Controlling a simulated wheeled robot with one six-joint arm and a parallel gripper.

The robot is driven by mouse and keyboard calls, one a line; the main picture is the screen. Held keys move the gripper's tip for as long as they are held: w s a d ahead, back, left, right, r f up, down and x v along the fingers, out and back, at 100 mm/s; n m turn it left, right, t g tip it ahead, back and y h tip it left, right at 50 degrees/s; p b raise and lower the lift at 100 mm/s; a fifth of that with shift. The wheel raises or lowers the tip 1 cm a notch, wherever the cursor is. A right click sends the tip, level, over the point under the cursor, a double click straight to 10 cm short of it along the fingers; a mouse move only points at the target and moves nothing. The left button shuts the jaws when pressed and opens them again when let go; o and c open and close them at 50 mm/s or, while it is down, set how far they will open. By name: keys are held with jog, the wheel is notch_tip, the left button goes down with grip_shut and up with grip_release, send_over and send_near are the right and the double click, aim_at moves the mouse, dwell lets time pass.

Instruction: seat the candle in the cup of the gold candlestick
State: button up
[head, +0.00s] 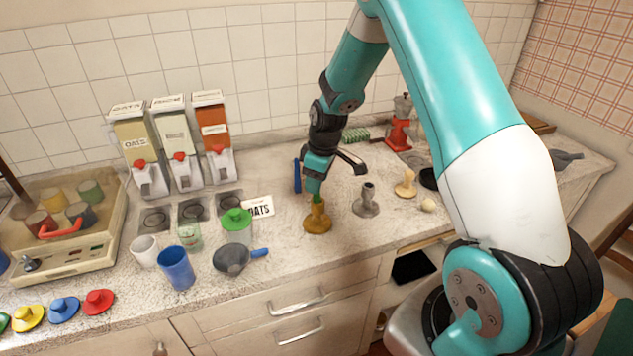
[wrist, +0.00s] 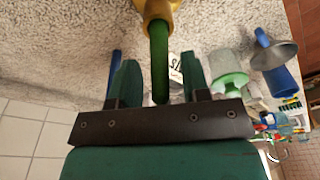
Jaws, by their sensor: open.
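The gold candlestick (head: 317,218) stands upright on the counter near its front edge; part of it shows at the top of the wrist view (wrist: 166,6). The green candle (wrist: 158,60) has one end at the candlestick's cup and lines up with it, appearing to stand in it. In the head view only a little green shows above the cup, below my gripper (head: 315,187). My gripper, also in the wrist view (wrist: 159,75), is open, with a finger on either side of the candle and visible gaps. How deep the candle sits is hidden.
A grey candlestick (head: 366,201) and a cream one (head: 406,185) stand to the right. A blue stick (head: 297,175) is just left of my gripper.

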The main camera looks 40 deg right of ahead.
notch_tip(320, 180, up, 12)
jog(key=s+f+b, duration=0.1)
jog(key=s+b, duration=0.1)
jog(key=s+a+r+y, duration=0.1)
jog(key=s+a+r, duration=0.25)
jog(key=a, duration=0.35)
jog(key=s+a+r, duration=0.2)
jog(key=s+a, duration=0.3)
jog(key=a, duration=0.2)
jog(key=s+a+r+y, duration=0.1)
jog(key=s+a, duration=0.4)
jog(key=s, duration=0.4)
jog(key=s+a+r+g+y, duration=0.1)
jog(key=s+a, duration=0.4)
jog(key=s, duration=0.4)
